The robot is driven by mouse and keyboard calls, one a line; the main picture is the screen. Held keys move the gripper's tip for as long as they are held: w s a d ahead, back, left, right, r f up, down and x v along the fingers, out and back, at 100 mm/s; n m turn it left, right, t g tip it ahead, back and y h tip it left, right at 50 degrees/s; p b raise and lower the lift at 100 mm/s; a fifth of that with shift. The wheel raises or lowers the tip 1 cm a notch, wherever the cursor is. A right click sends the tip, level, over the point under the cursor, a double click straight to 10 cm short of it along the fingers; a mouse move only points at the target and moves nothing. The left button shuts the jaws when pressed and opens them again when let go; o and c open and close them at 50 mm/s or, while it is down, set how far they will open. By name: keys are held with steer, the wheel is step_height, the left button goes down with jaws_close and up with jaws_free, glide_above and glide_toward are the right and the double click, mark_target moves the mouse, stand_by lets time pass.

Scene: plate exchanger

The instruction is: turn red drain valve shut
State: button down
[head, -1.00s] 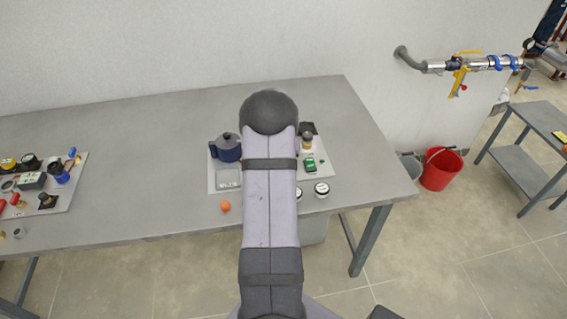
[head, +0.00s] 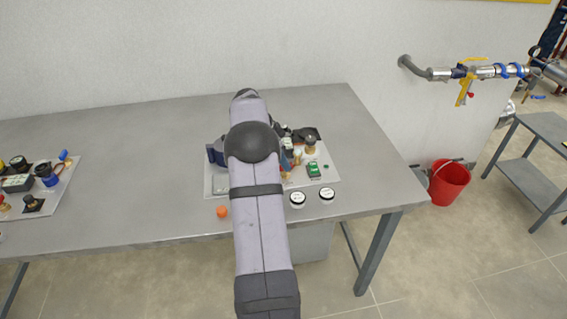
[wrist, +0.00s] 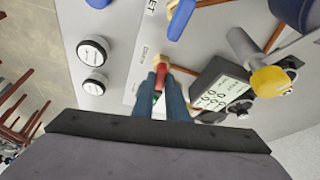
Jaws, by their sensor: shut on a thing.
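The red drain valve handle (wrist: 157,80) shows in the wrist view, upright in the picture, below a brass fitting on a copper line. My gripper (wrist: 157,90) has its two blue fingers on either side of the handle's lower part and is shut on it. In the head view my gripper (head: 287,160) is mostly hidden behind my arm, over the right part of the light panel (head: 218,186). The valve's inner position cannot be seen.
A blue lever (wrist: 181,20) stands close beyond the red handle. A dark meter (wrist: 222,90) and a yellow-capped fitting (wrist: 270,80) are to its right. Two round white-faced parts (head: 297,199) and an orange ball (head: 222,212) lie near the bench's front edge.

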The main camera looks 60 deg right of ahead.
steer(key=shift+w+m+g+y+p, duration=0.1)
steer(key=shift+m+g+y+p, duration=0.25)
steer(key=shift+m, duration=0.85)
steer(key=c, duration=1.8)
jaws_free()
steer(key=shift+o, duration=0.2)
steer(key=b+v, duration=0.1)
steer(key=v, duration=0.6)
steer(key=shift+r, duration=0.2)
steer(key=shift+a, duration=0.1)
